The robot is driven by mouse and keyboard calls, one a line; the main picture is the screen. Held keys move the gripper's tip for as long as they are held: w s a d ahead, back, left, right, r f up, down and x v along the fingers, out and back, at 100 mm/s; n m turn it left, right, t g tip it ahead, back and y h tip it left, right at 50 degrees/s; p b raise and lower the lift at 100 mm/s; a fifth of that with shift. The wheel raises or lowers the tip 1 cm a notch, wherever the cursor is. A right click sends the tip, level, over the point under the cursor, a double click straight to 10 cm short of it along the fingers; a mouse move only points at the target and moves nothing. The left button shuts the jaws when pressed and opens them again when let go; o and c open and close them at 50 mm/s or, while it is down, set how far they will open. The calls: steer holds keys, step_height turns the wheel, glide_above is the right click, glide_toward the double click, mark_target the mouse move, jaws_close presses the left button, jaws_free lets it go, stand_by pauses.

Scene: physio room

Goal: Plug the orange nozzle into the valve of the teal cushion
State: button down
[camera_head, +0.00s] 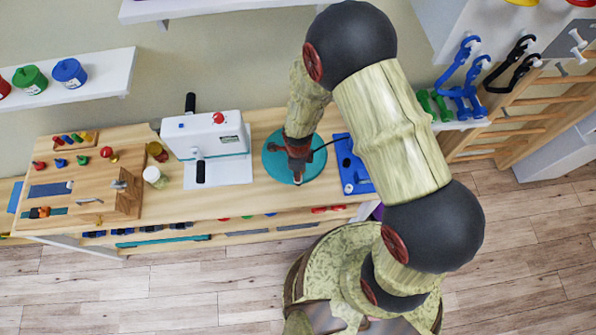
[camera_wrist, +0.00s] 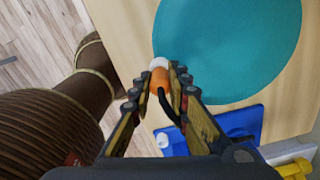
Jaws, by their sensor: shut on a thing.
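The teal cushion (camera_head: 275,161) is a flat round disc on the wooden bench; it fills the upper right of the wrist view (camera_wrist: 232,45). My gripper (camera_wrist: 160,76) is shut on the orange nozzle (camera_wrist: 160,80), at the cushion's edge. A black hose runs from the nozzle. A white round piece (camera_wrist: 158,63), apparently the valve, shows at the cushion's rim right in front of the nozzle. They look lined up and very close or touching; I cannot tell whether the nozzle is inside it. In the head view my gripper (camera_head: 297,170) hides the nozzle.
A blue board (camera_head: 352,168) lies right of the cushion; it also shows in the wrist view (camera_wrist: 240,122). A white device (camera_head: 205,145) with black handles stands left of the cushion. Small jars and a wooden pegboard box (camera_head: 90,190) are farther left.

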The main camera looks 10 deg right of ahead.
steer(key=shift+f, duration=0.15)
steer(key=c, duration=1.6)
jaws_free()
steer(key=shift+o, duration=0.2)
steer(key=shift+r+p, duration=2.25)
steer(key=shift+r, duration=1.3)
